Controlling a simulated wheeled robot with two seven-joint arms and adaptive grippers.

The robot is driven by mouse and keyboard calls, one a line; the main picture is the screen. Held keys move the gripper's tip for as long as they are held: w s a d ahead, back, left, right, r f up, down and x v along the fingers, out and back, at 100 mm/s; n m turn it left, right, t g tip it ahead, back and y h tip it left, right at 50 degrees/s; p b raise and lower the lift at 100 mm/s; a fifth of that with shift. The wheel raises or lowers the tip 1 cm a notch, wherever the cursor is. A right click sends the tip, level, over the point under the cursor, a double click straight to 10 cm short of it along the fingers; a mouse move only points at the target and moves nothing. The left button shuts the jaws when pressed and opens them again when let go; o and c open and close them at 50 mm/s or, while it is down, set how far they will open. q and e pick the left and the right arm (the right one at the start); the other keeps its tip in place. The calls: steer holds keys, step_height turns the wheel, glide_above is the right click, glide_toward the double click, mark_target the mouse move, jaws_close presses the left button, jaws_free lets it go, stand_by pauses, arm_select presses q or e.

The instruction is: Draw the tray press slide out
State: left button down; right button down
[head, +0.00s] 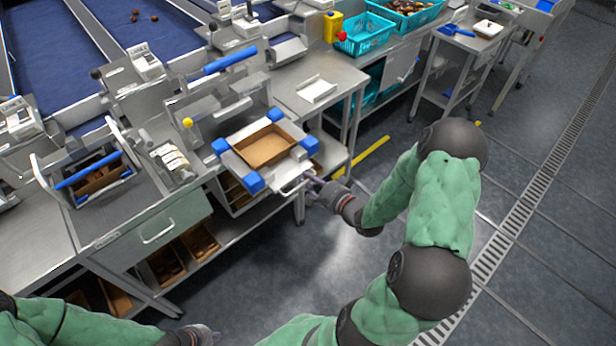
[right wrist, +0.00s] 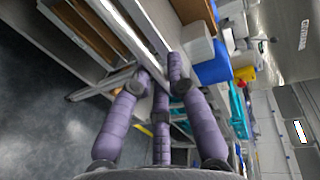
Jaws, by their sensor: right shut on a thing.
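The tray press slide (head: 288,172) is a pale metal plate with blue corner blocks, carrying an open brown tray (head: 265,147). It sticks out from the press frame (head: 222,106) over the bench's front edge. Its front has a metal pull handle (head: 297,188). My right gripper (head: 312,187) is at this handle, its purple fingers closed around the metal bar in the right wrist view (right wrist: 158,80). A blue block (right wrist: 214,66) shows beside the fingers there. My left gripper (head: 203,332) is at the bottom edge of the head view, partly cut off and away from the press.
A drawer (head: 155,230) with a handle and a lower shelf with brown trays (head: 198,240) are left of the slide. A side table (head: 318,85) and teal crates (head: 365,35) stand right of the press. The grey floor in front is open.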

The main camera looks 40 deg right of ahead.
steer(key=c, duration=1.2)
jaws_free()
steer(key=v, duration=1.2)
steer(key=shift+w+f, duration=0.1)
steer(key=shift+f, duration=0.05)
